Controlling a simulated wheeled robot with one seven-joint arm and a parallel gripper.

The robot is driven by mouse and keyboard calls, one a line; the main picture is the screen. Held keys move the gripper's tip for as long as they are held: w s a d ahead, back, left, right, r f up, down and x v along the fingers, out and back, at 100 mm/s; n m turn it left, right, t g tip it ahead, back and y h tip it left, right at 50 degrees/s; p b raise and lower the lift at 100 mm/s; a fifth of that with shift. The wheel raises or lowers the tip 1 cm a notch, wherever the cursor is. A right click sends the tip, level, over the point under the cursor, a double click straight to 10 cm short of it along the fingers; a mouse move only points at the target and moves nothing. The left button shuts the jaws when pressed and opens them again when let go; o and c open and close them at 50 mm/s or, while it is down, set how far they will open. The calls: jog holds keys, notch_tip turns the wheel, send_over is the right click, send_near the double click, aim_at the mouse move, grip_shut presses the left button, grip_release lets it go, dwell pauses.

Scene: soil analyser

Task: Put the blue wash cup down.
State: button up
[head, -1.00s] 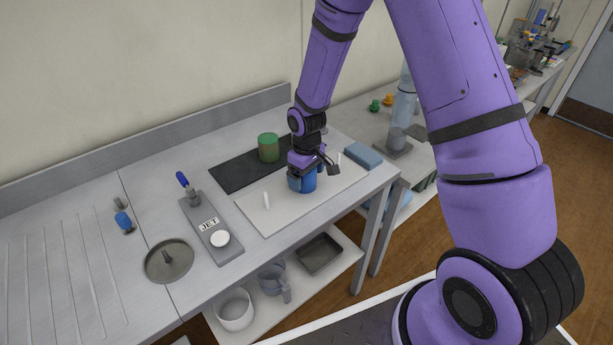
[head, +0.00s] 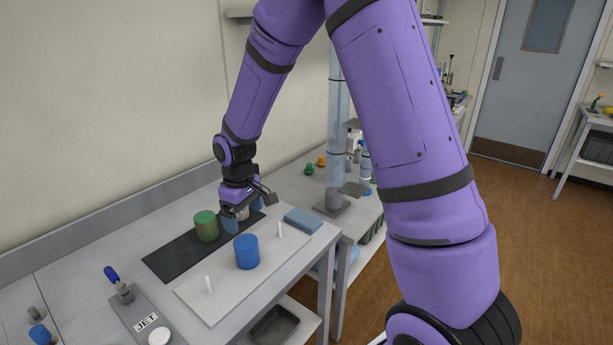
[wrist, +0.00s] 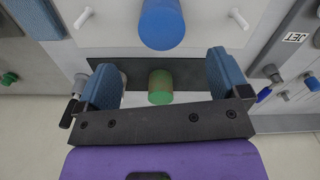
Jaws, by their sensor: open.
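The blue wash cup (head: 246,252) stands upright on the white board (head: 210,311), between two small white pegs. My gripper (head: 243,213) is open, with blue pads on its fingers, and is clear of the blue cup on its far side, toward the wall. In the wrist view the blue cup (wrist: 162,22) is at the top, beyond the open fingers (wrist: 163,80). A green cup (head: 206,226) stands on the dark mat (head: 165,263) to the left of my gripper. In the wrist view the green cup (wrist: 160,87) appears between the fingers.
White pegs (head: 208,284) and (head: 279,229) stand on the board on either side of the blue cup. A blue sponge-like block (head: 303,220) lies to the right. The JET device (head: 143,318) is at the front left. A tall clear column (head: 337,145) stands on the right-hand bench.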

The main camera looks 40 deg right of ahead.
jog(key=s+d+r+m+t, duration=0.1)
jog(key=s+d+r, duration=0.1)
jog(key=s+r, duration=0.55)
jog(key=s+d+r+m+t, duration=0.2)
jog(key=s+r, duration=0.2)
jog(key=r, duration=0.7)
jog(key=s+d+r+m+t, duration=0.1)
jog(key=s+r, duration=0.2)
jog(key=s, duration=0.5)
jog(key=s+d+r+m+t, duration=0.1)
jog(key=s+r, duration=0.3)
jog(key=s, duration=0.5)
jog(key=shift+s+d+m, duration=0.15)
jog(key=shift+d+m, duration=0.1)
jog(key=shift+m, duration=0.15)
